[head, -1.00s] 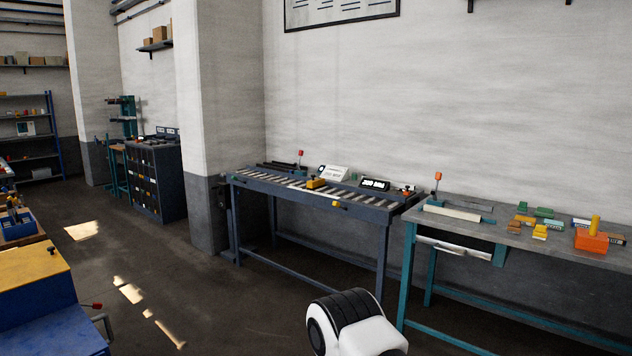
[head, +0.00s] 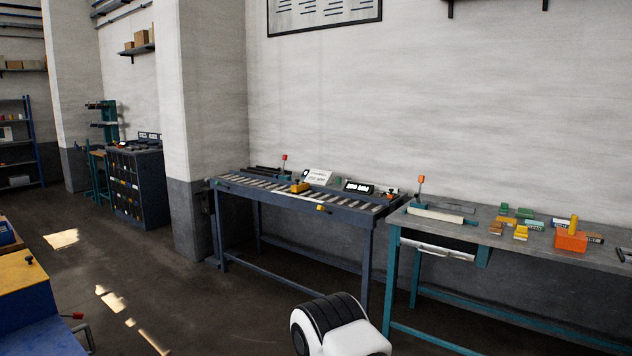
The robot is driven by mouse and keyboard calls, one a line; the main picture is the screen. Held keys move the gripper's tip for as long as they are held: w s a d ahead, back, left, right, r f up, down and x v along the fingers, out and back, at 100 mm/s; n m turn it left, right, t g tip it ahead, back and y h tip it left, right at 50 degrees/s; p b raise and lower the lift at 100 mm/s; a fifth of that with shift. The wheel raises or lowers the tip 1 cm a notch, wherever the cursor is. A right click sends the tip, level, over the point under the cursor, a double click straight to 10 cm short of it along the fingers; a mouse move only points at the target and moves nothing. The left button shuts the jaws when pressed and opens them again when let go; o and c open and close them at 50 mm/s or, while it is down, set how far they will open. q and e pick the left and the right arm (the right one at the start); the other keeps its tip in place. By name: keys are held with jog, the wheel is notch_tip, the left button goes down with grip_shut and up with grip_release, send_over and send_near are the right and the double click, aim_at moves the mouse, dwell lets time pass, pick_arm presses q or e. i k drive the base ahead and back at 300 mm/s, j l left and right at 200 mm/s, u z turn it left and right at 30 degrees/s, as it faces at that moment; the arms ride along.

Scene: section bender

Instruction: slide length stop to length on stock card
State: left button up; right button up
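A blue roller table (head: 290,222) stands against the wall in the middle of the head view. A yellow block with a dark knob (head: 299,187), which looks like the length stop, sits on its rollers left of centre. Behind it stands a tilted white card (head: 317,177), likely the stock card; its writing is too small to read. A dark display (head: 358,187) with white characters stands to the card's right. A white and black part of my own arm shows at the bottom centre. Neither gripper is in view.
A teal-legged bench (head: 500,226) with coloured blocks and an orange box (head: 570,240) adjoins on the right. A dark drawer cabinet (head: 138,188) stands at the left beyond a pillar. A blue and yellow unit (head: 35,300) is at the near left. The floor before the roller table is clear.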

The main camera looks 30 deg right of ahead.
aim_at(298, 187)
jog(key=i+l+z, duration=0.4)
jog(key=i, duration=0.55)
jog(key=i+z, duration=0.4)
jog(key=i, duration=0.55)
jog(key=l, duration=0.1)
